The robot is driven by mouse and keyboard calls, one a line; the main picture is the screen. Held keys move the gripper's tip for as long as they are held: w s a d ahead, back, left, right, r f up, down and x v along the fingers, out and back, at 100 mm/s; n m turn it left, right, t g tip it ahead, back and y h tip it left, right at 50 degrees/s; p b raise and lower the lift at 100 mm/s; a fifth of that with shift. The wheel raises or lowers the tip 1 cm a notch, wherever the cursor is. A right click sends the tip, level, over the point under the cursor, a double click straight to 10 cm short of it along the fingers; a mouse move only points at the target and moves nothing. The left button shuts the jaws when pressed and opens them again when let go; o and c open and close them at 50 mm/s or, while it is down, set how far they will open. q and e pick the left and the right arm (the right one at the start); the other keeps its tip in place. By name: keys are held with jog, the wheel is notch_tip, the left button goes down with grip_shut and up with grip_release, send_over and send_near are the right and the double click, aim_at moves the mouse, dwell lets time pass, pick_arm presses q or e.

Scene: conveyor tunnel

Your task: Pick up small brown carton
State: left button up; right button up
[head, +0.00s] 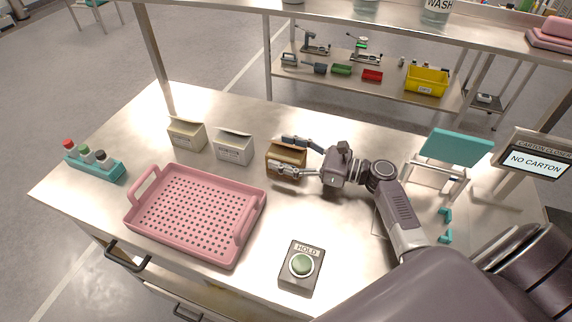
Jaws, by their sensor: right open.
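The small brown carton (287,158) stands on the metal table, at the right end of a row of cartons. My right gripper (285,155) reaches in from the right with its fingers spread. One finger lies along the carton's far top side and the other along its near side. The gripper is open, with the carton between the fingers; I cannot tell whether they touch it. The fingers hide parts of the carton. My left gripper is not in the picture.
A white carton (234,148) and a cream carton (187,136) stand left of the brown one. A pink perforated tray (252,193) lies in front. A HOLD button box (300,266), a teal-topped stand (450,146) and a "NO CARTON" screen (535,161) are nearby.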

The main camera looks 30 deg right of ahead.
aim_at(269, 149)
jog(key=b+x, duration=0.1)
jog(key=x, duration=0.4)
jog(key=c, duration=0.4)
grip_shut()
dwell(0.4)
